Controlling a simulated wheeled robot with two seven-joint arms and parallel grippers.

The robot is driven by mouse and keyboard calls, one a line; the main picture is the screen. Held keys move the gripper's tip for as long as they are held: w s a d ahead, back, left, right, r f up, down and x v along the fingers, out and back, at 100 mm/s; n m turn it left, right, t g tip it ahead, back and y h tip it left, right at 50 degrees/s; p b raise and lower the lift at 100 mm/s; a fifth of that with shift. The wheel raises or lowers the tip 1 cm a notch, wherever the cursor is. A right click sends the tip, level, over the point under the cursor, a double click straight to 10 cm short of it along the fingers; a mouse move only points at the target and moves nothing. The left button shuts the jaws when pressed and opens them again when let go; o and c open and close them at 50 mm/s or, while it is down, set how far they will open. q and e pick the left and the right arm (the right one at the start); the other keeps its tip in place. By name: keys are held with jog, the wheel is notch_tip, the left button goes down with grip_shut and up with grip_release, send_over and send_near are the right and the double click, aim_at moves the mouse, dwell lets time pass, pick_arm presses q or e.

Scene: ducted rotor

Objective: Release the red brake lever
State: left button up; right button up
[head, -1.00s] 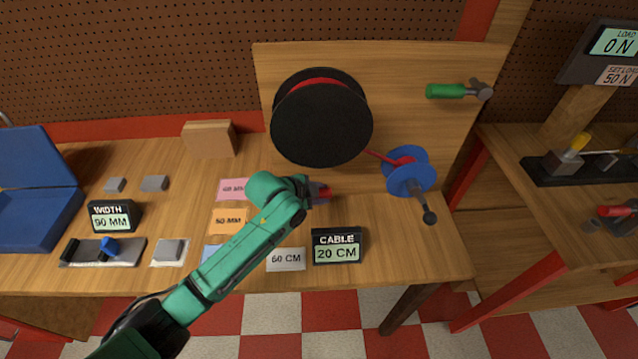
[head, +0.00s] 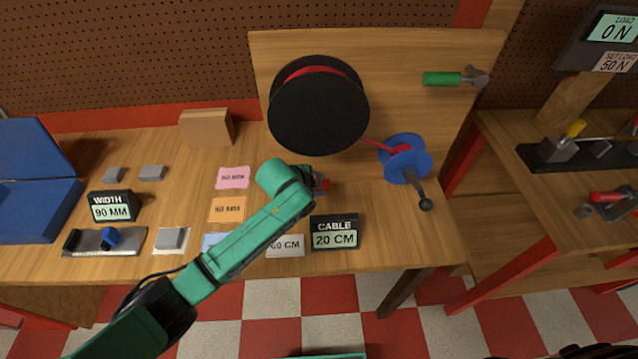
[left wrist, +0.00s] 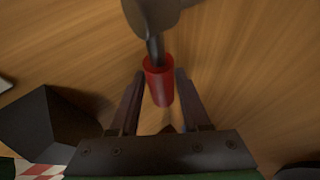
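The red brake lever (left wrist: 158,82) shows in the left wrist view as a red cylindrical grip on a grey rod that runs to a round grey part. In the head view only a small red piece of it (head: 325,184) shows past my arm, below the black cable drum (head: 318,108). My left gripper (left wrist: 159,76) has its two fingers on either side of the red grip, with narrow gaps that look clear of it. In the head view the left gripper is mostly hidden by its own wrist. My right gripper is not clearly in view.
A blue spool (head: 405,160) with a crank stands right of the drum, with red cable between them. The CABLE display (head: 335,233) reads 20 CM near the bench's front edge. A green-handled lever (head: 445,79) is on the backboard. Paper cards (head: 227,209) lie left of my arm.

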pick_arm(q)
jog(key=b+v, duration=0.1)
jog(key=v, duration=1.3)
jog(key=shift+s+r, duration=0.15)
jog(key=shift+r, duration=0.05)
jog(key=shift+a, duration=0.15)
